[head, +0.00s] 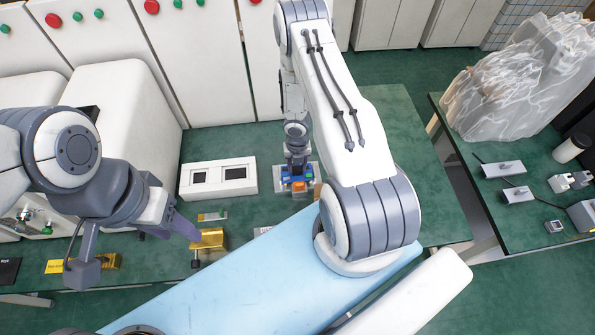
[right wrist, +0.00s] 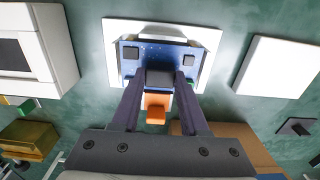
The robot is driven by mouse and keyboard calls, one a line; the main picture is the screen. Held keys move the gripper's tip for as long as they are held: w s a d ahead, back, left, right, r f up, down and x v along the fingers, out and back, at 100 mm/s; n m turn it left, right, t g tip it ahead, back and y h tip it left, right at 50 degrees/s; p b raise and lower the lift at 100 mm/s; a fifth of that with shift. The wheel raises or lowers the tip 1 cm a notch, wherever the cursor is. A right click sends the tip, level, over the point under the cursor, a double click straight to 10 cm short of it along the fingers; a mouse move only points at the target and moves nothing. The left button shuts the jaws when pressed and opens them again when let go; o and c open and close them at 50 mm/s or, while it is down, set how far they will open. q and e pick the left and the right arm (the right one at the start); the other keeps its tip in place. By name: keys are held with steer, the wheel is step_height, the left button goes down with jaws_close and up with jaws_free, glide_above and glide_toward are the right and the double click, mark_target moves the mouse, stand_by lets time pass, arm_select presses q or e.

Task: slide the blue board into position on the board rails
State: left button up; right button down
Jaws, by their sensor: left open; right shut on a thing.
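The blue board (head: 284,179) shows at the middle of the bench in the head view, below my right arm. In the right wrist view the speckled blue board (right wrist: 175,52) carries dark square parts and lies over a white plate (right wrist: 115,35). My right gripper (right wrist: 158,85) is shut on the board's dark middle part. I cannot make out the rails apart from the plate, or whether the board is seated. My left gripper (head: 135,238) is open and empty at the left, near a yellow block (head: 208,239).
A white unit with two dark windows (head: 218,178) stands left of the board. A right-hand bench holds a wrapped bulky object (head: 515,80) and small grey devices (head: 503,169). Green bench is bare right of my right arm.

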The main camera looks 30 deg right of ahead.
mark_target(297, 168)
stand_by(0.4)
steer(key=shift+c, duration=1.7)
jaws_free()
step_height(297, 168, up, 10)
steer(key=p, duration=1)
steer(key=shift+r, duration=0.2)
